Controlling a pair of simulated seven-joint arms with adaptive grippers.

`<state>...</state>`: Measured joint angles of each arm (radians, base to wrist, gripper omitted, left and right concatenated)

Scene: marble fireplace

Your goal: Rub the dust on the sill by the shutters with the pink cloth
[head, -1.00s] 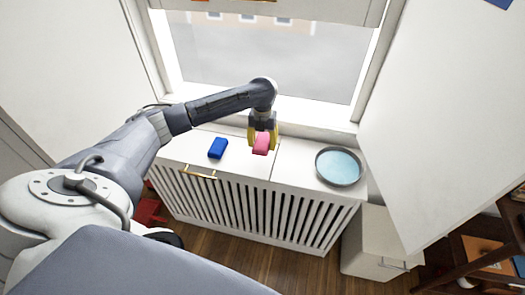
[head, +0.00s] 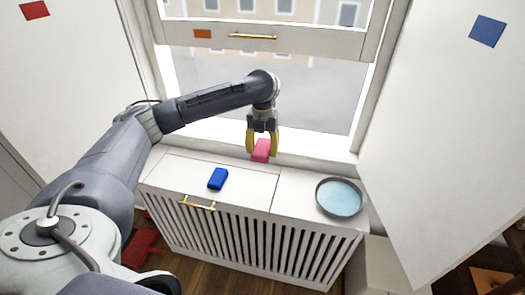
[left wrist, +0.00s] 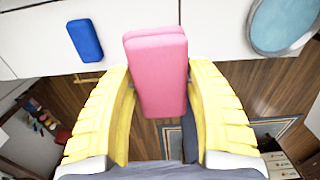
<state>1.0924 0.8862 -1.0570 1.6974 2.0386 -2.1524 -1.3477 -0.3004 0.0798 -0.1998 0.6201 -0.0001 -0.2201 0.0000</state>
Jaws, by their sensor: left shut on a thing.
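The pink cloth (head: 261,150), a folded pad, is between the yellow fingers of my left gripper (head: 263,145), which is shut on it. The pink cloth (left wrist: 158,72) also fills the middle of the left wrist view, between the fingers (left wrist: 160,105). In the head view the cloth appears at the front of the white sill (head: 310,138); I cannot tell whether it touches. I cannot make out any dust. White shutter panels stand at the left (head: 75,75) and right (head: 440,130) of the window. My right gripper is not in view.
A slatted white radiator cover (head: 240,190) stands below the sill. On it are a blue block (head: 218,179) at the left and a round dish with a blue inside (head: 339,197) at the right. A raised window sash (head: 290,40) hangs above the opening.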

